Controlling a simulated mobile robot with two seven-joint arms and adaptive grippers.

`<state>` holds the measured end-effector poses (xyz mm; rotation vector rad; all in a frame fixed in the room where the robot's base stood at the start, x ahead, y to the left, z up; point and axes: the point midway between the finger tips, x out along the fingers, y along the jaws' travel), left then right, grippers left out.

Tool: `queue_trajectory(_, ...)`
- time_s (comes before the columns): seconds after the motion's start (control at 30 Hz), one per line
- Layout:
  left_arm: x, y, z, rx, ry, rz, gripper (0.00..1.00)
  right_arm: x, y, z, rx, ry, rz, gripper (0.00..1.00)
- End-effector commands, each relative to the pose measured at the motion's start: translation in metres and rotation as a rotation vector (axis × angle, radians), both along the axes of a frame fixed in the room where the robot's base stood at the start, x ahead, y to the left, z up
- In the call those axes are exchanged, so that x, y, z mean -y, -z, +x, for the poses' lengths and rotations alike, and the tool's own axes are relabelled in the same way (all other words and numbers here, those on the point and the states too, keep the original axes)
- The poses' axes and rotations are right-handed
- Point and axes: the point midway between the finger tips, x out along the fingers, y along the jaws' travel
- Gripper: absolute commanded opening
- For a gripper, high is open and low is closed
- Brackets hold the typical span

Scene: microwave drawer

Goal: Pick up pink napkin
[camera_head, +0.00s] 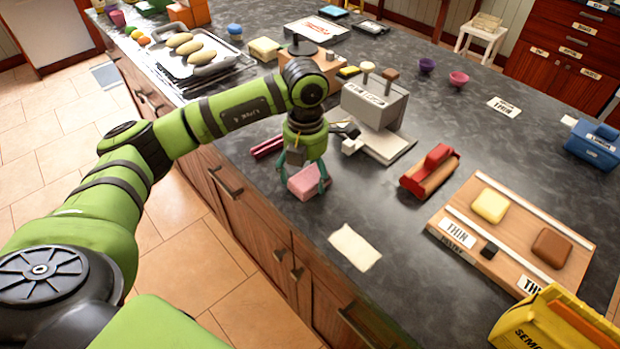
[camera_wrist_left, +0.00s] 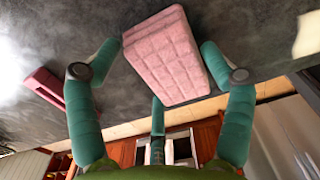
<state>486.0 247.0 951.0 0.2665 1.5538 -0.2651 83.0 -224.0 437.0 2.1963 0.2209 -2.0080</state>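The pink napkin (camera_head: 305,183) is a thick, quilted pink block near the front edge of the dark counter. My left gripper (camera_head: 304,176) comes down over it, with teal fingers on its sides. In the left wrist view the napkin (camera_wrist_left: 168,55) sits between the fingers of the left gripper (camera_wrist_left: 160,58). Two fingertips meet its left and right edges, and a third finger is at its lower end. The fingers appear closed against it. I cannot tell whether it is lifted off the counter. My right gripper is not in view.
A dark red item (camera_head: 267,147) lies just left of the gripper. A grey toaster (camera_head: 374,101) stands behind on a white board. A red item (camera_head: 430,172), a wooden tray (camera_head: 468,222) and a cream napkin (camera_head: 355,247) lie to the right. Open counter lies between them.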

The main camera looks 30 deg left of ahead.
Motion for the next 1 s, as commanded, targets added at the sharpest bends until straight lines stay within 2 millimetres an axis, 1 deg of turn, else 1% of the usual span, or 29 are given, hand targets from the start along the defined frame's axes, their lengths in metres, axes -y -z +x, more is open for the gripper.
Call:
queue_trajectory(0.4,0.000,0.000,0.000,-0.001,0.001,-0.001,0.47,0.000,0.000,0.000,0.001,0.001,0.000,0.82)
queue_trajectory(0.57,0.000,-0.007,0.000,0.000,0.001,-0.001,0.47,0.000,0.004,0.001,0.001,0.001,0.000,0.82)
queue_trajectory(0.67,0.000,-0.018,0.001,0.003,0.001,-0.001,0.47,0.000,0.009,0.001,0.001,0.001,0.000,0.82)
queue_trajectory(0.8,0.002,-0.042,0.004,0.005,0.001,-0.003,0.47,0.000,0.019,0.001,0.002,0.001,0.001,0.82)
queue_trajectory(0.9,0.017,-0.055,0.025,0.004,0.004,-0.004,0.47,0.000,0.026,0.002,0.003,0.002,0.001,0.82)
queue_trajectory(1.0,0.026,-0.069,0.044,0.003,0.002,-0.003,0.47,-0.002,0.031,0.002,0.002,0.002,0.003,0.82)
